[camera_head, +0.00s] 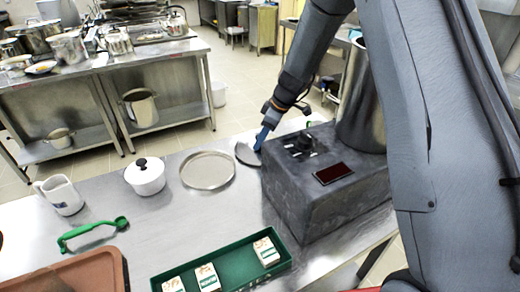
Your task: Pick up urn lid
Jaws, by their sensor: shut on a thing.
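My gripper (261,140), with blue fingers, is at the far left edge of a dark grey block (335,205). It is shut on a grey, round-edged piece, which I take to be the urn lid (246,155). Only part of the lid shows; the rest is hidden by the block and the fingers. I cannot tell whether the lid touches the table.
A round metal tray (208,170) lies just left of the lid. A white lidded pot (146,178), a white mug (62,195), a green-handled tool (90,232), a brown tray (75,272) and a green tray (225,278) with small boxes share the steel table.

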